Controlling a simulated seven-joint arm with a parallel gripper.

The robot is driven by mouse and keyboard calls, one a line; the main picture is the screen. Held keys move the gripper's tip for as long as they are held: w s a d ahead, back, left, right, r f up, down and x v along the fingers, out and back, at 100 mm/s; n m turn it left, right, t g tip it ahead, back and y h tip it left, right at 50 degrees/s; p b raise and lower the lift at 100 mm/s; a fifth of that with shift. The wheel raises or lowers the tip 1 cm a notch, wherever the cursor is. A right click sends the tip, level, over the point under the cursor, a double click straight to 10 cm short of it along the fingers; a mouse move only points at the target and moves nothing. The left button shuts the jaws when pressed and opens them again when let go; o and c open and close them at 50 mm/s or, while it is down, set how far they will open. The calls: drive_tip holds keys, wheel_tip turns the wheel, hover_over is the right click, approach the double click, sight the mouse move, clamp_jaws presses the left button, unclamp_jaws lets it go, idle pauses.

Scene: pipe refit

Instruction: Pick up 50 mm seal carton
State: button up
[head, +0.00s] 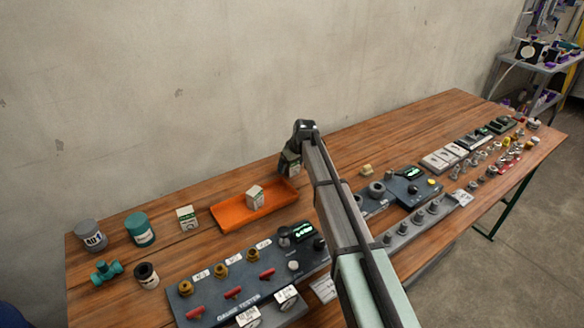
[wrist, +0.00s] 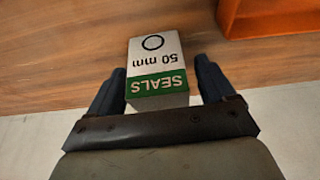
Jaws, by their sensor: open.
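The 50 mm seal carton (wrist: 155,64) is a white box with a green band reading SEALS and a ring mark. In the wrist view its lettering is upside down. My gripper (wrist: 158,82) is open, with one dark finger on each side of the carton and narrow gaps beside it. In the head view my gripper (head: 290,158) is at the far edge of the table by the wall, and the carton (head: 291,169) shows partly behind and below it. Whether the carton's base touches the table is hard to see.
An orange tray (head: 228,219) with a similar small carton (head: 255,196) in it lies just left of my gripper. Another carton (head: 187,217) stands further left, near a teal jar (head: 140,231). A gauge tester (head: 240,291) lies in front. The wall is close behind.

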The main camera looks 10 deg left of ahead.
drive_tip(key=c, duration=1.1)
drive_tip(key=shift+o, duration=0.2)
